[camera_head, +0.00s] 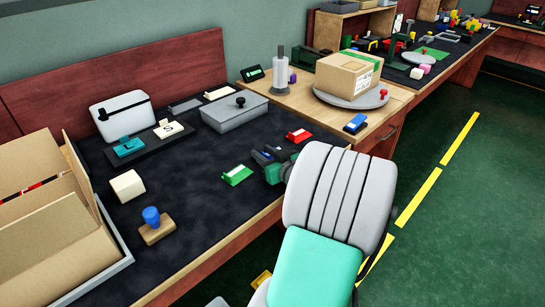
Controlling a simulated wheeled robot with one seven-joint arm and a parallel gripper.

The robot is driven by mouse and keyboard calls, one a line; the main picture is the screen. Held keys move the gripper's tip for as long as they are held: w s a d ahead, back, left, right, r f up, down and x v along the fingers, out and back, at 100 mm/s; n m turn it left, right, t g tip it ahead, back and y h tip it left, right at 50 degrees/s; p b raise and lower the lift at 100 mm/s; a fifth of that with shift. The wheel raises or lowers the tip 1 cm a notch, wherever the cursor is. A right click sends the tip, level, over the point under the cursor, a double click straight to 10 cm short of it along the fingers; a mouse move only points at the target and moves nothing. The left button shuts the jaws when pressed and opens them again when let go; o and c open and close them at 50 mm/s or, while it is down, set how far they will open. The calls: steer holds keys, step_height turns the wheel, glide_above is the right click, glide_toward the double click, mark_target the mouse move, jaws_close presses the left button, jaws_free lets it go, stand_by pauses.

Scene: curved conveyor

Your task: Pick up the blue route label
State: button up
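The blue route label (356,123) appears to be the small blue piece lying on the bare wooden section at the right, near its front edge and in front of the carton. It is small, and no print on it can be read. My gripper (263,157) is low over the front edge of the dark mat, left of and apart from the blue piece. Its dark and green parts are partly hidden by my own grey arm, and I cannot tell whether the fingers are apart. A green label (237,175) lies just left of it, and a red label (299,135) lies behind it.
A taped carton (347,75) sits on a round grey plate (350,98) behind the blue piece. A grey lidded box (234,111) stands on the mat. A blue-handled stamp (152,217), white block (127,186) and open cardboard box (45,225) are at left. Green floor lies right.

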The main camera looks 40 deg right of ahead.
jaws_close()
stand_by(0.6)
